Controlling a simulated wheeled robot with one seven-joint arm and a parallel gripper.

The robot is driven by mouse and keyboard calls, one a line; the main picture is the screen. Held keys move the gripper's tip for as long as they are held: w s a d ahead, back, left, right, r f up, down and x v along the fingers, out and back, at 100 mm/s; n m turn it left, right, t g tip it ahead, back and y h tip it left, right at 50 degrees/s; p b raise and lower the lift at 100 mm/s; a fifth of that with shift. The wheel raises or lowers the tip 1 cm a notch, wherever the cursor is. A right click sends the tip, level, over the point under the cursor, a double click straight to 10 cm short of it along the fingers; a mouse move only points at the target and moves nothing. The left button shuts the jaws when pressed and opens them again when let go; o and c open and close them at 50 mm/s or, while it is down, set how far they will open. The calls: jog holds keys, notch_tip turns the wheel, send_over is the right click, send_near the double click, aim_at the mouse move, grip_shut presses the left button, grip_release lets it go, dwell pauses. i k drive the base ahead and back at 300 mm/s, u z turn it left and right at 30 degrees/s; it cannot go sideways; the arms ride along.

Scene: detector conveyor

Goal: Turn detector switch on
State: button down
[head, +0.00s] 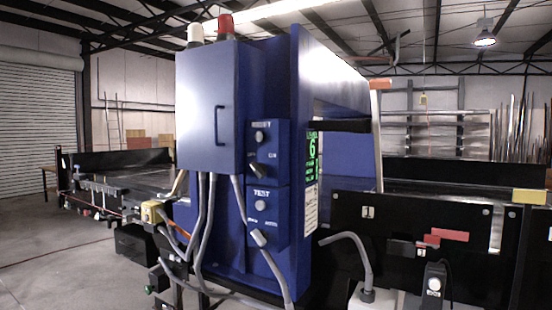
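The detector is a tall blue machine (228,220) standing across the conveyor in the middle of the head view. A grey-blue cabinet (200,110) with a dark handle is on its front. To the right of the cabinet are two blue control boxes. The upper box (277,160) has a round light button (260,137) and a grey selector switch (256,170). The lower box (280,215), labelled TEST, has a round button (261,195) and a grey lever or cable end (258,237). The small switch lettering is unreadable. My gripper is not in view.
Grey cables (202,215) hang in front of the detector. A black conveyor side panel (385,222) runs right, with a bent grey pipe (357,248) before it. Open concrete floor (70,270) lies at lower left.

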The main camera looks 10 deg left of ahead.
aim_at(260, 170)
jog(key=u, duration=1.35)
jog(key=i, duration=1)
jog(key=u, duration=0.95)
